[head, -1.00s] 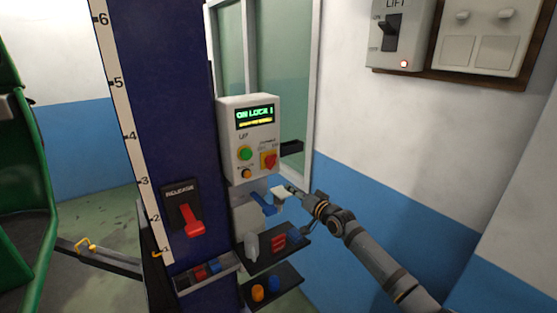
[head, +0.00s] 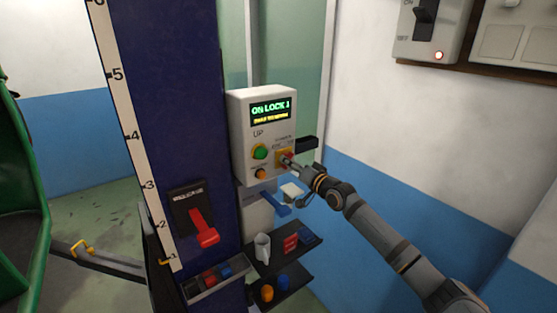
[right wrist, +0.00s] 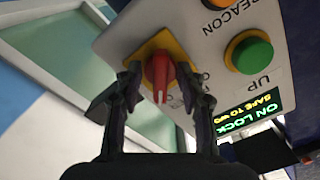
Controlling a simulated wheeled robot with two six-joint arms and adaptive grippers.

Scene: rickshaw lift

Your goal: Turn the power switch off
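The power switch is a red rotary knob on a yellow plate (right wrist: 160,76) on the white control box (head: 246,98). In the head view the red knob (head: 286,157) is partly hidden by my right gripper (head: 292,162). In the right wrist view my right gripper (right wrist: 161,84) is open, with one finger on each side of the knob and gaps to both. The box's display (head: 270,110) is lit and reads "ON LOCK". My left gripper is not in view.
A green UP button (head: 260,152) and an orange beacon button (head: 261,174) sit beside the switch. Below is a shelf (head: 270,258) with a mug. A red release lever (head: 205,230) is on the blue column (head: 165,100). A LIFT switch box (head: 405,48) hangs upper right.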

